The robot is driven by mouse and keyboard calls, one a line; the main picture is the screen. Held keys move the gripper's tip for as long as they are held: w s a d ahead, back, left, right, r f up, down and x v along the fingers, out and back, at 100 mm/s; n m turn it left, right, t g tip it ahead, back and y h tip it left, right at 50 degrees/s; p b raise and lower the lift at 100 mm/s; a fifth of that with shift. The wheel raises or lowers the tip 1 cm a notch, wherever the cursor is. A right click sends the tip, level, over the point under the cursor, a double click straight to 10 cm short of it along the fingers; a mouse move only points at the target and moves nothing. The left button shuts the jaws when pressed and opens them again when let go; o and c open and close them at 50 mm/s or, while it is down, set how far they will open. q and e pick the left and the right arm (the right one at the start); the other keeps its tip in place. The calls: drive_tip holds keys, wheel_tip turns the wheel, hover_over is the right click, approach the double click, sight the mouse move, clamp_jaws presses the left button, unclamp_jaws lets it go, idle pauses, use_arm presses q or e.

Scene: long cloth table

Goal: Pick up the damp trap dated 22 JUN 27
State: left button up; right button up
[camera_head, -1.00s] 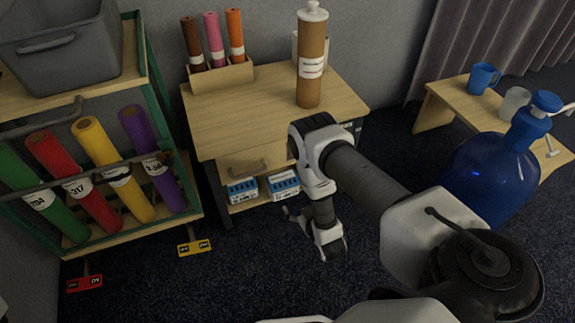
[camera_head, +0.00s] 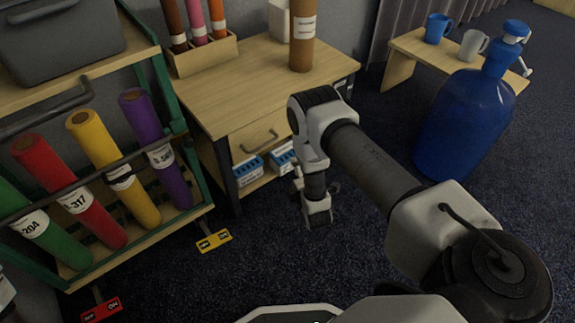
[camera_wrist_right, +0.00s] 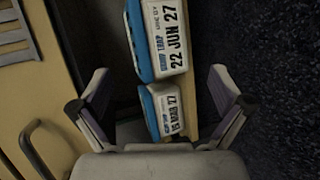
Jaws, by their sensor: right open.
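In the right wrist view, the damp trap dated 22 JUN 27 (camera_wrist_right: 165,40) is a blue and white box with its printed label facing me. Below it in that view is a second damp trap (camera_wrist_right: 162,110) with a different date, partly readable, ending in 27. In the head view, two such boxes sit on the low shelf under the drawer, the left one (camera_head: 248,170) and the right one (camera_head: 281,158), partly behind my arm; their dates are unreadable there. My right gripper (camera_wrist_right: 158,85) is open and empty, its fingers apart in front of the boxes. My left gripper is out of view.
The drawer handle (camera_head: 258,146) juts out above the shelf. A rack of coloured rolls (camera_head: 112,160) stands left, with yellow (camera_head: 213,241) and red (camera_head: 101,310) tags at its foot. A big blue bottle (camera_head: 465,125) stands right. The dark floor before the shelf is clear.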

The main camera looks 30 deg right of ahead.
sight(289, 164)
drive_tip(key=b+x, duration=0.6)
drive_tip(key=x, duration=0.2)
drive_tip(key=shift+a+f, duration=0.15)
drive_tip(key=shift+f, duration=0.05)
drive_tip(key=shift+w+r, duration=0.1)
drive_tip(key=shift+r, duration=0.15)
drive_tip(key=c, duration=1.2)
